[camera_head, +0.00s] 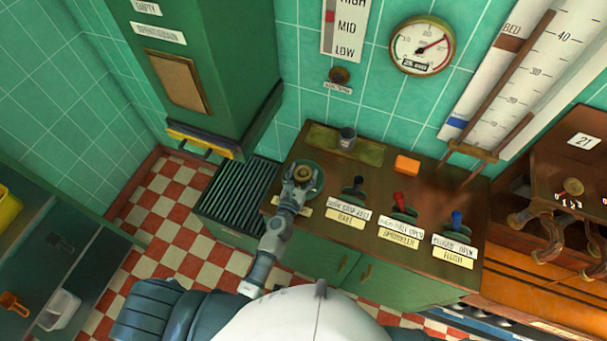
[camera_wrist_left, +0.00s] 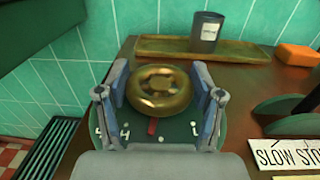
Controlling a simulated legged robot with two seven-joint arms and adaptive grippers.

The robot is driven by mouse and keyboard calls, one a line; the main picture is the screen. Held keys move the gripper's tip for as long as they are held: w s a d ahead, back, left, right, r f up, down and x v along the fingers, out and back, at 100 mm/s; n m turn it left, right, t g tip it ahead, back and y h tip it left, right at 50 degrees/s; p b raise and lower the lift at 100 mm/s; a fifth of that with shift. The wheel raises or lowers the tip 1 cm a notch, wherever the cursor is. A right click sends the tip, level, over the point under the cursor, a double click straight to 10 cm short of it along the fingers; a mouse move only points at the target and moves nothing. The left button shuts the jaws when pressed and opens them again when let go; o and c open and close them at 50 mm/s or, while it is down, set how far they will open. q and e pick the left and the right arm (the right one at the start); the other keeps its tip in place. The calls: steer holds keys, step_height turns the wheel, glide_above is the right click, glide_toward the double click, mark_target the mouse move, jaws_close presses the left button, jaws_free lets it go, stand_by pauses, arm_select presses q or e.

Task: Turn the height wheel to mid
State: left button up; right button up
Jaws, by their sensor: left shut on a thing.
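The height wheel is a round brass knob (camera_wrist_left: 158,86) on a green dial plate (camera_wrist_left: 178,131) with white letters and a red mark, at the left end of the brown counter. It also shows in the head view (camera_head: 304,172). My left gripper (camera_wrist_left: 160,92) has one finger on each side of the wheel and is shut on it. The gripper also shows in the head view (camera_head: 297,186). On the wall, a HIGH, MID, LOW scale (camera_head: 345,42) has a red marker (camera_head: 329,16) between HIGH and MID. My right gripper is not in view.
Levers with black, red (camera_head: 398,199) and blue (camera_head: 457,219) handles stand along the counter to the right. A grey cup (camera_head: 347,138) in a tray and an orange block (camera_head: 407,165) sit behind. A green cabinet (camera_head: 215,60) stands at the left.

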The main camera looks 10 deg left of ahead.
arm_select(q)
steer(key=n+y+b, duration=0.2)
steer(key=y, duration=0.1)
steer(key=shift+f, duration=0.15)
steer(key=shift+r+n+y+b, duration=0.2)
steer(key=shift+n+y+b, duration=0.25)
steer(key=shift+y, duration=0.25)
steer(key=o, duration=1.2)
steer(key=shift+c, duration=0.2)
steer(key=s, duration=0.4)
steer(key=s+d, duration=0.1)
steer(key=s, duration=0.7)
steer(key=shift+d, duration=0.15)
